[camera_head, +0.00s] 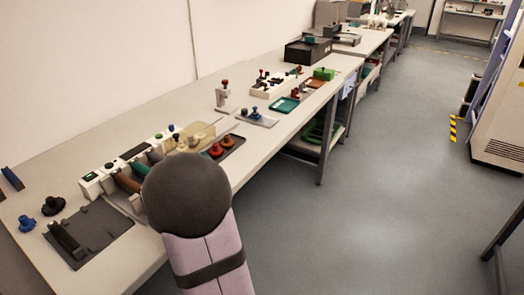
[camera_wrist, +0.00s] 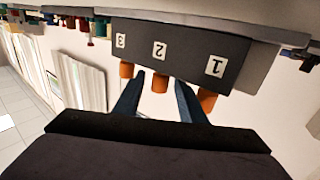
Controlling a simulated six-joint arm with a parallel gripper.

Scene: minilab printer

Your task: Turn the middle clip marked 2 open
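In the wrist view a dark grey block (camera_wrist: 185,42) carries white labels 1, 2 and 3. An orange clip sticks out beneath each label. The middle clip (camera_wrist: 160,83) is below the 2, clip 1 (camera_wrist: 207,99) is to its right and clip 3 (camera_wrist: 126,70) to its left. My gripper (camera_wrist: 160,92) is open, its two dark fingers pointing at the block. In the picture the middle clip shows between the fingertips, with a gap on each side. I cannot tell how far the tips are from it in depth. In the head view my arm hides my gripper.
In the head view a long pale bench (camera_head: 150,122) runs along the wall, holding several fixtures. A dark grey plate (camera_head: 88,232) lies at the near left and a green tray (camera_head: 284,104) farther back. Clip 1 is close to my right finger. The floor (camera_head: 335,235) on the right is clear.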

